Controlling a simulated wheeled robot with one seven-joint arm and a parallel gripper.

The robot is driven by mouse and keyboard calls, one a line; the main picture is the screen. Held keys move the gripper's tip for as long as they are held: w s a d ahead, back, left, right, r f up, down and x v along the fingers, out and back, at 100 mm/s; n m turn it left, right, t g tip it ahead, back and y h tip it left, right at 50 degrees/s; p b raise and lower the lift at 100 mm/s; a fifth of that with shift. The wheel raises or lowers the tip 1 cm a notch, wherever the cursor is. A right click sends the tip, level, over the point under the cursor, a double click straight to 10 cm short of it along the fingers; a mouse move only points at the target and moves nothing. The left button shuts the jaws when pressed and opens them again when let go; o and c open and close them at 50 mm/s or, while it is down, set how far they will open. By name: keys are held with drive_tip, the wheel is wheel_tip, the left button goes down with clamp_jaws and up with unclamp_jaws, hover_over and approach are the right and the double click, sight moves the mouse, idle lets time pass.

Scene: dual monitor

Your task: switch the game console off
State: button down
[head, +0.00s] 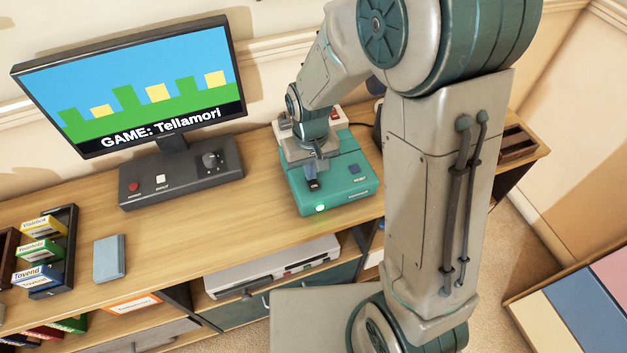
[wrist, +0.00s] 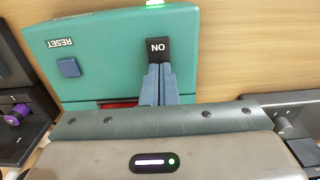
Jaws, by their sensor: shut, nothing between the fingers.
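The game console (head: 338,196) is a teal box on the wooden desk, right of the monitor. Its green light (head: 320,208) is lit on the front edge. In the wrist view the console (wrist: 105,35) shows a black power switch (wrist: 158,47) reading ON and a blue RESET button (wrist: 68,67). My gripper (head: 314,181) points down over the console top. In the wrist view its fingers (wrist: 159,68) are shut and empty, with the tips right at the edge of the ON switch. I cannot tell whether they touch it.
The monitor (head: 130,85) shows "GAME: Tellamori". Its dark base (head: 180,178) has a red button, a white button and a knob. A rack of game cartridges (head: 45,250) and a blue-grey box (head: 110,257) stand at left.

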drive_tip(key=shift+r+p, duration=2.7)
drive_tip(key=shift+r, duration=0.8)
drive_tip(key=s+d+r+m+t, duration=0.3)
drive_tip(key=s+d+r, duration=0.9)
drive_tip(key=r, duration=0.1)
drive_tip(key=shift+s+r, duration=0.25)
drive_tip(key=shift+r, duration=0.1)
